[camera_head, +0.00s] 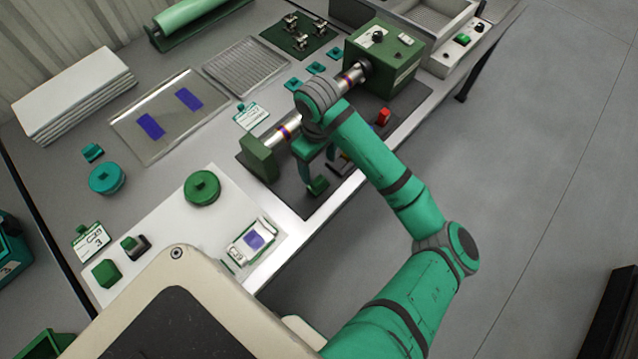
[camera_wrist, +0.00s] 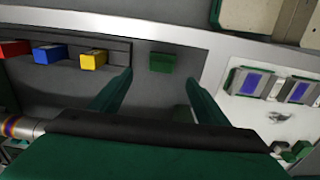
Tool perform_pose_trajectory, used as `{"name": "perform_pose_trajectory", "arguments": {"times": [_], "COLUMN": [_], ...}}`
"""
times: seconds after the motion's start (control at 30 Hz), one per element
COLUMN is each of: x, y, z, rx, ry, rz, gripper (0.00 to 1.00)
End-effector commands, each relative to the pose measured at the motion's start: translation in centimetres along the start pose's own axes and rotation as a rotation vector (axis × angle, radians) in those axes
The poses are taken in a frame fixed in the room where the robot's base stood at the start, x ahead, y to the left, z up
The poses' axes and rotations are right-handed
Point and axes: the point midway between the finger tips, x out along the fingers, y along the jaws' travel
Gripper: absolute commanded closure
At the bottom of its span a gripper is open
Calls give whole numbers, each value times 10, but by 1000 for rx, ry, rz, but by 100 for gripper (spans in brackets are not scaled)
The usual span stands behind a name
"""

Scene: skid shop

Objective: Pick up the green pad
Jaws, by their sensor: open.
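The green pad (camera_wrist: 162,63) is a small dark-green block at the end of a row of coloured blocks on a dark mat (camera_wrist: 150,90). It shows in the wrist view at the upper middle, seen in the gap between my fingertips but a little beyond them. In the head view the green pad (camera_head: 318,186) lies near the table's front edge, just below my gripper (camera_head: 318,168). My gripper (camera_wrist: 159,77) is open and empty, one finger on each side of the pad's line. Its body hides part of the mat in the head view.
Yellow (camera_wrist: 93,60), blue (camera_wrist: 50,54) and red (camera_wrist: 14,49) blocks sit in the same row. A green machine with a metal shaft (camera_head: 290,130) stands beside the gripper. A white board (camera_head: 170,215) carries a round green piece (camera_head: 202,187) and a small frame with a blue patch (camera_head: 252,240).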

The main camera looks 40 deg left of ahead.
Motion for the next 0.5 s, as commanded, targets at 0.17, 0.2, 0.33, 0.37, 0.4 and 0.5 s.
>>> {"name": "perform_pose_trajectory", "arguments": {"times": [0.17,0.2,0.33,0.37,0.4,0.5], "x": [27,32,41,42,44,54], "y": [0,0,0,0,0,-1], "z": [0,0,0,0,0,1], "rx": [3,2,1,1,1,3], "ry": [0,2,3,3,4,2], "rz": [-2,-1,-1,0,0,0], "gripper": [31,31,31,31,31,31]}}
